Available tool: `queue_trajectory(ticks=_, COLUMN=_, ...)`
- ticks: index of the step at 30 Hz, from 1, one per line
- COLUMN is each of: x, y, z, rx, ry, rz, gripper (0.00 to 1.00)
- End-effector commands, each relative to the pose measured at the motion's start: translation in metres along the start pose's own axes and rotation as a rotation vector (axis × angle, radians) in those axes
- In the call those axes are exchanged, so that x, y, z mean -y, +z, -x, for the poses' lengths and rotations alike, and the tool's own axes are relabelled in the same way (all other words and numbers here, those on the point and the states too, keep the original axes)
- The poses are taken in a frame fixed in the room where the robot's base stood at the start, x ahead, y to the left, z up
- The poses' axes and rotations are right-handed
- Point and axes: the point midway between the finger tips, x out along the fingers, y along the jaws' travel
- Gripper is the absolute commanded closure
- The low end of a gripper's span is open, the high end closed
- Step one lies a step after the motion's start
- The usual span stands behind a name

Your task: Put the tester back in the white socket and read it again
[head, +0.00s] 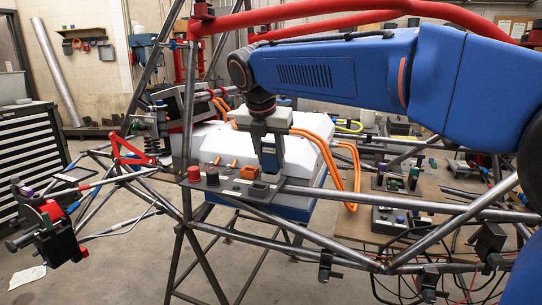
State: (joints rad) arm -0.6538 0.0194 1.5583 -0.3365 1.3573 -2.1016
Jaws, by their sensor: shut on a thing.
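My gripper (270,163) points straight down in the head view, over a dark panel (222,187) on the near chassis tube. It is shut on a small dark thing, probably the tester, mostly hidden by the fingers. The fingertips are just above or at the back edge of the panel; I cannot tell if the held thing touches it.
A large white case (205,145) with orange cables (352,165) stands behind the gripper. Chassis tubes (330,200) cross in front and around. A wooden board (380,213) with several small devices lies at the right. A tool cabinet (33,158) stands at the far left.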

Motion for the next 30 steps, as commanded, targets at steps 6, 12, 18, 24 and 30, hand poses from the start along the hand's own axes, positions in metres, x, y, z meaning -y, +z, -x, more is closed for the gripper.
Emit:
queue_trajectory(ticks=6, x=0.0, y=-0.001, z=-0.002, rx=0.001, ry=0.001, rz=0.0, gripper=0.56)
queue_trajectory(ticks=12, x=0.0, y=-0.001, z=-0.002, rx=0.0, ry=0.001, rz=0.0, gripper=0.56)
queue_trajectory(ticks=18, x=0.0, y=-0.001, z=0.004, rx=0.0, ry=0.001, rz=0.0, gripper=0.56)
queue_trajectory(ticks=24, x=-0.001, y=-0.001, z=0.017, rx=0.001, ry=0.001, rz=0.001, gripper=0.56)
queue_trajectory(ticks=30, x=-0.001, y=-0.001, z=0.03, rx=0.001, ry=0.002, rz=0.0, gripper=0.56)
